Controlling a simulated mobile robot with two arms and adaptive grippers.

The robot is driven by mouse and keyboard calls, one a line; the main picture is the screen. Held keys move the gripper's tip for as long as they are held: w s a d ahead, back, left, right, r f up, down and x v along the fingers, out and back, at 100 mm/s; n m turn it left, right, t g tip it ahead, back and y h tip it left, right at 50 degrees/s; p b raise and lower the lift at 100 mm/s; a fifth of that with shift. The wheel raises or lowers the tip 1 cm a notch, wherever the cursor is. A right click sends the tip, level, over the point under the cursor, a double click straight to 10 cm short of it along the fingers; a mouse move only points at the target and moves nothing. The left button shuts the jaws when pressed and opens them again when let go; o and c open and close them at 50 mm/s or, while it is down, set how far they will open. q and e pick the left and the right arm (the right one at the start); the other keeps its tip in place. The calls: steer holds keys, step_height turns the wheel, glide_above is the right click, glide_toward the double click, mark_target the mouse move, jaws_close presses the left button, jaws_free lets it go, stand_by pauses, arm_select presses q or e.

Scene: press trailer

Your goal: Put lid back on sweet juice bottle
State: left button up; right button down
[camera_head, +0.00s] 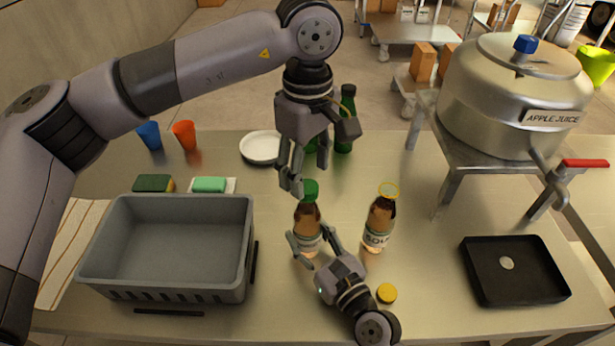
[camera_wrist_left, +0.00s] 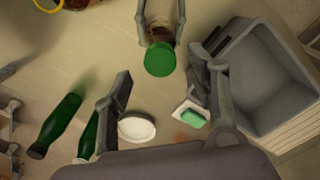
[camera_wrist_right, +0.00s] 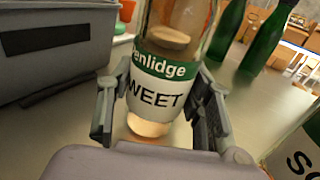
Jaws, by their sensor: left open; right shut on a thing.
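My right gripper (camera_head: 314,243) is shut around the bottle's body from the front. My left gripper (camera_head: 307,172) is open above and behind the lid, pointing down, its fingers apart and clear of the lid.
A second bottle (camera_head: 378,225) with a yellow neck ring stands just right, a yellow cap (camera_head: 387,293) before it. A grey bin (camera_head: 170,285) is left, a black tray (camera_head: 515,270) right. Green bottles (camera_head: 347,115) and a white plate (camera_head: 260,147) are behind. A juice pot (camera_head: 515,95) stands back right.

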arm_select(q)
step_height(320, 180, up, 9)
stand_by(0.4)
arm_select(e)
steer(key=c, duration=0.7)
jaws_free()
steer(key=shift+s, duration=0.1)
steer(key=v, duration=1.2)
